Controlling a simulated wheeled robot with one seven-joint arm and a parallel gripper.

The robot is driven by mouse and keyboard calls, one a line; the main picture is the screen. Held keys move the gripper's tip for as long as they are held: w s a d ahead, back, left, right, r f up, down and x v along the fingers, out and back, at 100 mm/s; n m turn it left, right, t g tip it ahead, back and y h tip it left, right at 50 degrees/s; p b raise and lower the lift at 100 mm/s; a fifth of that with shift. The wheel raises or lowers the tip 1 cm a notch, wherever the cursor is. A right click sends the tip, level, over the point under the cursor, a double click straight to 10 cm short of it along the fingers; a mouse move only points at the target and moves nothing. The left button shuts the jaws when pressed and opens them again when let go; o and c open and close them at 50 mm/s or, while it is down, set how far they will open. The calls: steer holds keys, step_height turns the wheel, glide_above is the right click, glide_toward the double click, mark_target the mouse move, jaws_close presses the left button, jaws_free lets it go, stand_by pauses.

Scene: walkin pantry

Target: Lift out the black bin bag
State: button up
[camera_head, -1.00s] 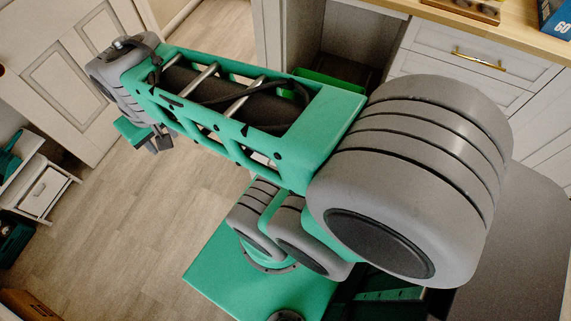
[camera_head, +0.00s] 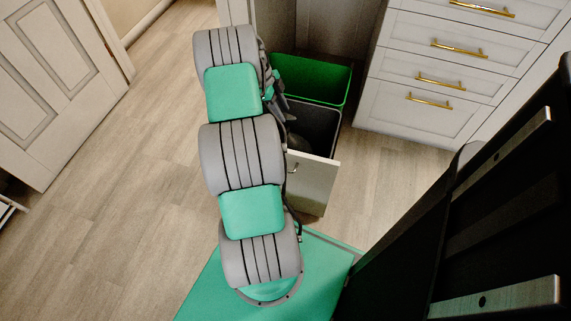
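A pull-out bin drawer (camera_head: 312,185) stands open from the cabinet, right of my arm. It holds a green bin (camera_head: 325,78) at the back and a dark grey bin (camera_head: 322,125) in front. A dark rounded shape, seemingly the black bin bag (camera_head: 298,142), shows low inside the grey bin; my arm hides its left part. My gripper (camera_head: 284,108) is at the left side of the grey bin, near its rim. It is small, dark and partly hidden behind my wrist, so I cannot tell its opening or whether it touches the bag.
White drawers (camera_head: 435,75) with brass handles stand to the right of the bins. A panelled door (camera_head: 50,80) is at the far left. The wooden floor (camera_head: 120,220) is clear on the left, and a strip is clear right of the bin drawer.

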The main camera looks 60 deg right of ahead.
mark_target(285, 116)
steer(key=b+x, duration=0.1)
steer(key=x, duration=0.3)
steer(key=shift+w+d+f, duration=0.1)
steer(key=shift+f, duration=0.15)
steer(key=shift+r, duration=0.1)
steer(key=shift+c, duration=0.6)
jaws_close()
steer(key=shift+r, duration=0.15)
stand_by(0.4)
